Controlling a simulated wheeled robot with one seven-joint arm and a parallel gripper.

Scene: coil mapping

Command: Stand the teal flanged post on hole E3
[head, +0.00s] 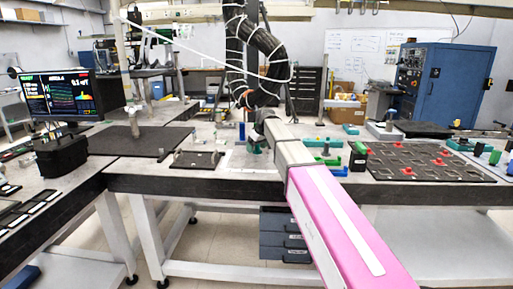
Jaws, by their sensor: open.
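A dark plate (452,172) with rows of holes and several red pieces lies on the bench at the right. Its hole labels are too small to read, so I cannot pick out hole E3. My gripper (257,141) is at the far end of my arm, small and partly hidden by the wrist, over the middle of the bench. A small teal piece (254,149) shows right below it. I cannot tell whether this is the flanged post, or whether the gripper touches it.
My pink and grey arm crosses the front right and hides part of the bench. A green and black block (358,156) stands left of the plate. A blue piece (328,161) and other teal pieces (352,129) lie nearby. A black mat (115,145) and monitor (68,95) are at the left.

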